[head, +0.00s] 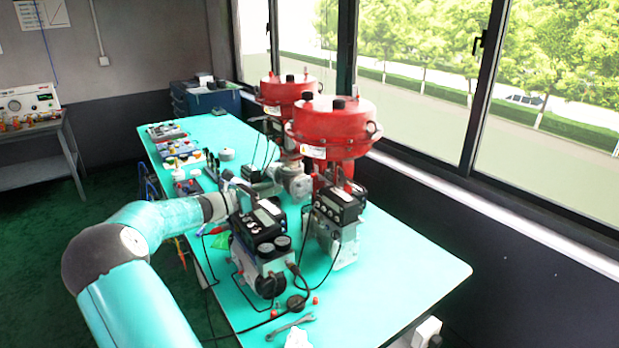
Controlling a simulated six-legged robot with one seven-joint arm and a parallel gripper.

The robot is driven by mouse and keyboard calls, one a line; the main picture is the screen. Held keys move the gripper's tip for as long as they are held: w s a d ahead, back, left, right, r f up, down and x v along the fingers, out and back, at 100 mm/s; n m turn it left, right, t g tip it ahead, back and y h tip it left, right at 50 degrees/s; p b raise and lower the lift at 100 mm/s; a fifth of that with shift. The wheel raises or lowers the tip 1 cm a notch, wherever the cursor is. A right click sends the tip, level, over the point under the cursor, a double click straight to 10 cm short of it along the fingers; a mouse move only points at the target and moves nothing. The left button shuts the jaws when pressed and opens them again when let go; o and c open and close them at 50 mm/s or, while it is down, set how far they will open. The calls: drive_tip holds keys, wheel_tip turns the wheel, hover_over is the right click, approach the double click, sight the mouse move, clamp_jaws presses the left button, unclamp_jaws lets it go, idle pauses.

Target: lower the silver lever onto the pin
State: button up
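My teal and dark-grey arm reaches in from the lower left to the valve positioner (262,225), a black and grey unit with a display and two round gauges. My gripper (232,190) is at the positioner's far left side, small and partly hidden. I cannot tell whether its fingers are open or shut, or whether they touch anything. I cannot make out the silver lever or the pin; they are too small or hidden behind the arm's end and the positioner.
A second positioner (340,205) stands close on the right, below two red valve actuators (333,125). Black cables and a wrench (290,326) lie at the front of the teal table (410,270). Small parts sit at the far left. The table's right side is clear.

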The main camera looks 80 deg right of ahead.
drive_tip(key=x, duration=1.3)
drive_tip(key=shift+d, duration=0.2)
drive_tip(key=shift+f, duration=0.15)
clamp_jaws()
